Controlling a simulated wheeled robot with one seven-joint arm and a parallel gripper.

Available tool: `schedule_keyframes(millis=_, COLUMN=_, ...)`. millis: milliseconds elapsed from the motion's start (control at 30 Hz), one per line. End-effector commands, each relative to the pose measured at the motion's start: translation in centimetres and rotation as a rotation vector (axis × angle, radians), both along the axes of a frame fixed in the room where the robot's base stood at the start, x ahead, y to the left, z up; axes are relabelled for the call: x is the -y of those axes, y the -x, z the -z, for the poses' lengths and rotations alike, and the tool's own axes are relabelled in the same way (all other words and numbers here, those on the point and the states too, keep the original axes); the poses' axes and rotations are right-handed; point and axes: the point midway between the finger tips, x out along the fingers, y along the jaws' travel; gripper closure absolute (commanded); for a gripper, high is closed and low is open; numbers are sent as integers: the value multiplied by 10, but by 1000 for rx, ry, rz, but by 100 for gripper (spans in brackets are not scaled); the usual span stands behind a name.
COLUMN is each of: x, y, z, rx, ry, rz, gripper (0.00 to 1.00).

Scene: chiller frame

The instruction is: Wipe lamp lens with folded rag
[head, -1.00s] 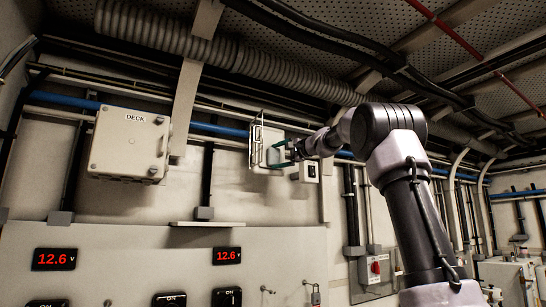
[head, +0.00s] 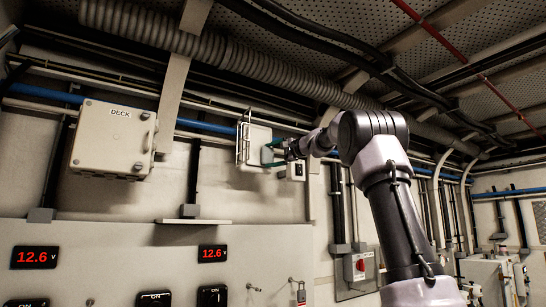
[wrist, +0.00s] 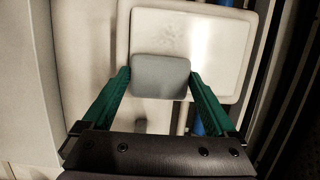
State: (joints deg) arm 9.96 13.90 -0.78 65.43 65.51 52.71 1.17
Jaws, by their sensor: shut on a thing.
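The lamp lens (wrist: 165,35) is a pale rounded panel in the wrist view, with faint grey smudges and a bright glare patch. In the head view the lamp (head: 257,133) is on the wall, with a wire guard (head: 242,143) at its left side. My gripper (wrist: 160,78), with green fingers, is shut on the folded rag (wrist: 161,68), a grey rounded pad. In the head view my gripper (head: 272,152) is at the lamp's right side and the rag is not clear.
A DECK box (head: 112,140) is on the wall to the left. A small switch box (head: 296,171) sits just right of the lamp. A blue pipe (head: 205,128) runs behind them. A narrow shelf (head: 192,221) juts out below.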

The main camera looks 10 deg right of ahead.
Motion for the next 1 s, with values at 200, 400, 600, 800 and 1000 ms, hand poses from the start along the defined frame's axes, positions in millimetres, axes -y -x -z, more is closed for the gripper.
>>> schedule_keyframes(millis=200, x=-21, y=5, z=0, rx=-1, ry=-1, rz=-2, gripper=52)
schedule_keyframes(millis=400, x=-31, y=7, z=0, rx=-1, ry=-1, rz=-1, gripper=52)
schedule_keyframes(millis=600, x=-41, y=11, z=0, rx=-1, ry=-1, rz=-4, gripper=52)
schedule_keyframes(millis=800, x=-58, y=17, z=0, rx=-1, ry=0, rz=-5, gripper=52)
schedule_keyframes(millis=1000, x=-69, y=22, z=1, rx=-1, ry=0, rz=-3, gripper=52)
